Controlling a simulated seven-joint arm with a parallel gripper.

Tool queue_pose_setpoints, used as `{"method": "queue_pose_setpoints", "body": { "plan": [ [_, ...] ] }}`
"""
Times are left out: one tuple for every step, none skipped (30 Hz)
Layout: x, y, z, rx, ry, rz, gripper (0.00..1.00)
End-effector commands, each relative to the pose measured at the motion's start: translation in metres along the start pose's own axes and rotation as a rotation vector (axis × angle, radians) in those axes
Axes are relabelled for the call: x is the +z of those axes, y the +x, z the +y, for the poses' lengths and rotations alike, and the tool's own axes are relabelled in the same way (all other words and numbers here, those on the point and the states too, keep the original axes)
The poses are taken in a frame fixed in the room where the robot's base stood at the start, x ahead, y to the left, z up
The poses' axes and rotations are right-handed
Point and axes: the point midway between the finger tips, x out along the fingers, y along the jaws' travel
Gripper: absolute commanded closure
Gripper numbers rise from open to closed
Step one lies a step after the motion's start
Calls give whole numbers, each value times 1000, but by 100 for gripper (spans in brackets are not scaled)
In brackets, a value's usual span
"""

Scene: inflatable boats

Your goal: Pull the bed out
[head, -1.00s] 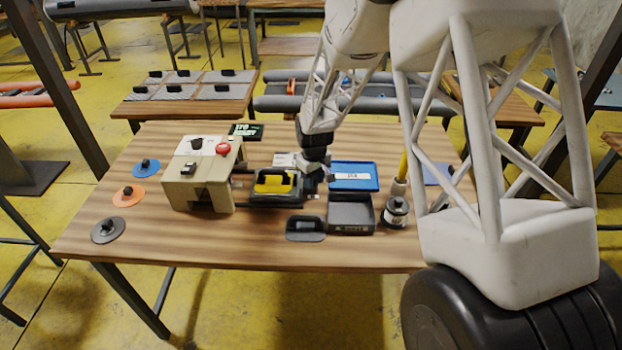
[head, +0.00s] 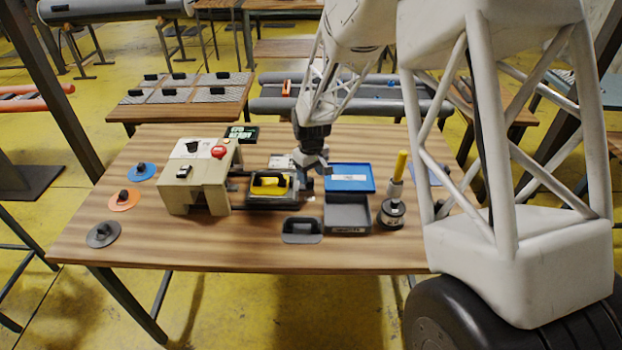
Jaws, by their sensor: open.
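A beige press (head: 203,172) with a red button stands on the left half of the wooden table. A dark bed (head: 262,200) sticks out at its right side, with a yellow piece (head: 270,183) and a black handle-like bar on it. My gripper (head: 314,178) is open, pointing down just right of the bed's right end. It appears empty. I cannot tell whether its fingers touch the bed. The inner part of the bed by the press is partly hidden.
A blue tray (head: 350,171) and a dark grey tray (head: 347,228) lie right of my gripper. A black handled plate (head: 302,238) lies in front. A stamp-like pot (head: 392,213) stands at right. Coloured discs (head: 124,200) lie at left.

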Motion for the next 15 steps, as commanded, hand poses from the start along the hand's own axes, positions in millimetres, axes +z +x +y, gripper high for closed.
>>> {"method": "queue_pose_setpoints", "body": {
  "plan": [
    [0, -8, 0, 1, 0, 2, 43],
    [0, -12, 0, 1, 0, 2, 43],
    [0, -17, 0, 1, 0, 2, 43],
    [0, -21, 0, 1, 0, 2, 43],
    [0, -25, 0, 1, 0, 2, 43],
    [0, -29, 1, 1, 0, 2, 43],
    [0, -32, 1, 1, 0, 1, 43],
    [0, -35, 1, 0, 0, 1, 43],
    [0, -38, 1, 0, 0, 0, 43],
    [0, -40, 1, 1, 0, 1, 43],
    [0, -42, 1, 1, 0, 1, 43],
    [0, -44, 1, 1, 0, 1, 43],
    [0, -45, 1, 1, 0, 1, 43],
    [0, -46, 1, 1, 0, 1, 43],
    [0, -47, 1, 0, 0, 0, 43]
  ]
}}
